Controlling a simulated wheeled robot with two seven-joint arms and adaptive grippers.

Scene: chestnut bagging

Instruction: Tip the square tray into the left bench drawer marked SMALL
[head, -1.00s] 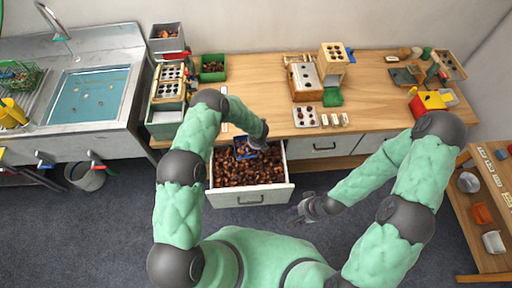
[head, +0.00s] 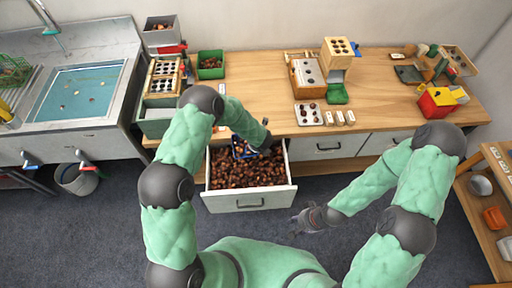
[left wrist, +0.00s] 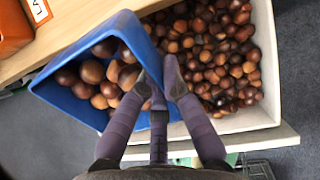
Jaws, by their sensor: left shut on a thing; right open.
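The blue square tray (head: 238,149) is held at the back left of an open bench drawer (head: 248,201). In the left wrist view the tray (left wrist: 72,104) still holds several large chestnuts (left wrist: 100,72). The drawer (left wrist: 268,60) is filled with smaller chestnuts (left wrist: 212,60). My left gripper (head: 262,148) is shut on the tray's near wall, and its fingers (left wrist: 160,85) also show in the left wrist view. No SMALL mark can be read on the drawer. My right gripper (head: 308,220) is open and empty over the floor, right of the drawer.
The wooden bench (head: 260,95) carries a green bin (head: 210,64), a sorting stand (head: 338,60) and a spotted white plate (head: 308,115). A closed drawer (head: 328,146) is right of the open one. A sink (head: 75,93) stands left. A side shelf (head: 480,190) stands right.

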